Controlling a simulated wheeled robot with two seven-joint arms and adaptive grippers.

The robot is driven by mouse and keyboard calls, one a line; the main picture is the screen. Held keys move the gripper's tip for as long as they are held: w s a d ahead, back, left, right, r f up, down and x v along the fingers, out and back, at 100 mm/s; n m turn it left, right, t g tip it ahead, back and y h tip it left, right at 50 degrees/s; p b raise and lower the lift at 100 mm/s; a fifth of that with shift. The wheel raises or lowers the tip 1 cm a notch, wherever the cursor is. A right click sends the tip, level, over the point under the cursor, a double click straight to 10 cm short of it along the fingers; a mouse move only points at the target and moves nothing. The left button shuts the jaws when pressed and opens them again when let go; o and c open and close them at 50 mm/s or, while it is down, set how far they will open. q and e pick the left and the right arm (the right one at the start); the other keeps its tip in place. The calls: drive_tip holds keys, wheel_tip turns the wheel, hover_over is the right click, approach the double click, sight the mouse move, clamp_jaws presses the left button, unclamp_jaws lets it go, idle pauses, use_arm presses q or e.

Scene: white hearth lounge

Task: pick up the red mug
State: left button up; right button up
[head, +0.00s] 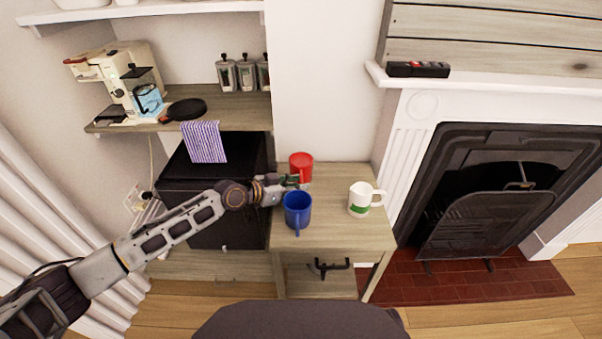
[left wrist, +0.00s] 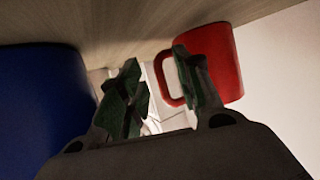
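The red mug (head: 301,163) stands upright at the back of the small wooden table, its handle toward my left gripper (head: 294,181). In the left wrist view the red mug (left wrist: 228,62) is at the right. My left gripper (left wrist: 156,62) is open, with its green-padded fingers apart. The mug's handle shows in the gap between the fingers, close to the right finger, which overlaps part of the mug. I cannot tell whether they touch. My right gripper is not in view.
A blue mug (head: 297,211) stands just in front of my left gripper; it fills the left of the left wrist view (left wrist: 38,110). A white and green mug (head: 361,199) stands to the right on the table (head: 332,235). A black box-shaped appliance (head: 230,225) is left of the table.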

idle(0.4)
use_arm(q)
clamp_jaws()
